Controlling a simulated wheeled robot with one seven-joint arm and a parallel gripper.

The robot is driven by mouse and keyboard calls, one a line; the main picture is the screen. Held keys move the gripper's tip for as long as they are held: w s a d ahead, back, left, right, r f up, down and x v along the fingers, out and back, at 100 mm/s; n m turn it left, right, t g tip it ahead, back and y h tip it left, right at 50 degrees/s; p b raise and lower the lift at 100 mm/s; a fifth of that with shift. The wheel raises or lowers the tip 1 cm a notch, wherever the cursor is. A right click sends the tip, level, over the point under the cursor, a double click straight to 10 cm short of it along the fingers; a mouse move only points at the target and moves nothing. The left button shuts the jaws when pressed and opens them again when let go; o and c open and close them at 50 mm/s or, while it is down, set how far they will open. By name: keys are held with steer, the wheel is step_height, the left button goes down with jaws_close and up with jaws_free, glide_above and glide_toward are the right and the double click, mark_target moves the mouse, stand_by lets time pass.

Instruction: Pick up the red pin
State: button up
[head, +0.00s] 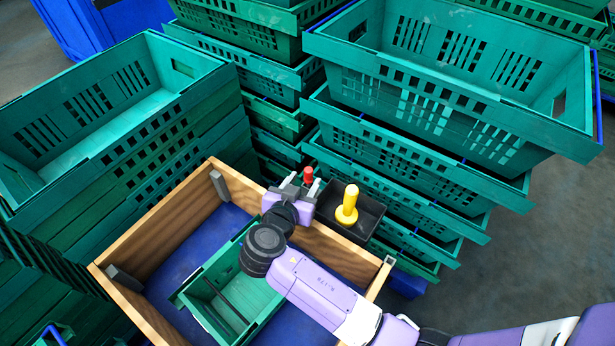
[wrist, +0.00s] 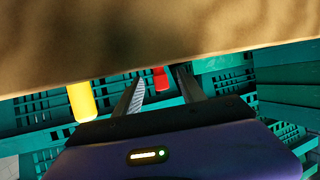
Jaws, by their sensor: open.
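The red pin (head: 308,174) shows its top just beyond my gripper (head: 302,183), at the black tray's left end. Its lower part is hidden behind the gripper in the head view. In the wrist view the red pin (wrist: 159,79) shows between the two fingers of my gripper (wrist: 161,76), which are apart and hold nothing. I cannot tell whether the pin is fully between the fingers or beyond their tips. A yellow pin (head: 347,203) stands upright to the right; it is also left of the fingers in the wrist view (wrist: 82,101).
The black tray (head: 372,217) sits at the wooden box's far rim (head: 340,245). A small green crate (head: 205,310) lies on the box's blue floor (head: 185,245). Stacked green crates (head: 420,165) stand close behind and left. A brown surface (wrist: 150,35) fills the wrist view's top.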

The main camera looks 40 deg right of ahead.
mark_target(307, 178)
steer(key=shift+f+x, duration=0.2)
steer(key=shift+x, duration=2.1)
jaws_close()
